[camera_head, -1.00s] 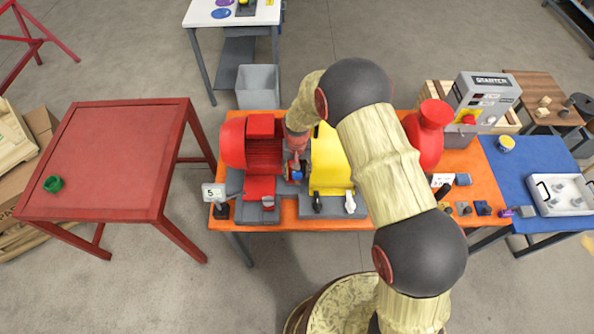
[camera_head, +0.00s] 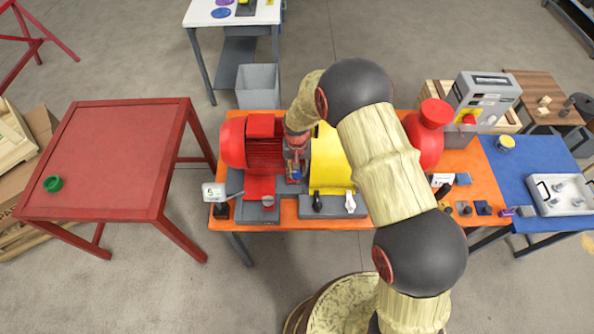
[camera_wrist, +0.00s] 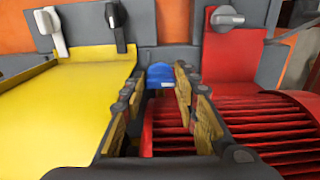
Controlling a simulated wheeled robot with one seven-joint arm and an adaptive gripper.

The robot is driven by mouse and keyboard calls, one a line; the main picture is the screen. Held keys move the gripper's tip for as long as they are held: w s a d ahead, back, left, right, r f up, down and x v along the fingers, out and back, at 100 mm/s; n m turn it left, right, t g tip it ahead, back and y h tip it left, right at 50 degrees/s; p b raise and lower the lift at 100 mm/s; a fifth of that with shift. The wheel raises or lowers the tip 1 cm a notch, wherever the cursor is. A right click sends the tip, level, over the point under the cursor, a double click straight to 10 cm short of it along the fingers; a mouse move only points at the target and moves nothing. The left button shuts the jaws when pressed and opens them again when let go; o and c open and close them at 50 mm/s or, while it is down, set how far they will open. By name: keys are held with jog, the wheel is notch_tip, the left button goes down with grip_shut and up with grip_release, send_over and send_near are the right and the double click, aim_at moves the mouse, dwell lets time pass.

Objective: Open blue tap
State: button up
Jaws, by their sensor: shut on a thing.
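The blue tap (camera_wrist: 160,75) sits between the red finned motor and the yellow guard. In the head view only a small blue part (camera_head: 294,173) shows below my wrist. My gripper (camera_wrist: 160,88) has one finger on each side of the tap and is shut on it. It also shows in the head view (camera_head: 296,168), pointing down into the gap. The tap's lower part and the exact contact are hidden.
The red motor (camera_head: 264,150) and the yellow guard (camera_head: 328,165) stand close on either side. Black (camera_head: 317,201), white (camera_head: 350,202) and grey (camera_wrist: 227,17) handles line the front edge. The red table (camera_head: 110,150) at left is mostly clear.

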jog(key=shift+n, duration=0.3)
jog(key=n+b, duration=0.4)
jog(key=shift+d+f+n, duration=0.1)
jog(key=shift+f+n, duration=0.05)
jog(key=shift+n, duration=0.15)
jog(key=n+b, duration=0.2)
jog(key=n, duration=0.3)
jog(key=shift+w, duration=0.1)
dwell(0.3)
jog(key=o, duration=1.1)
jog(key=shift+r, duration=0.2)
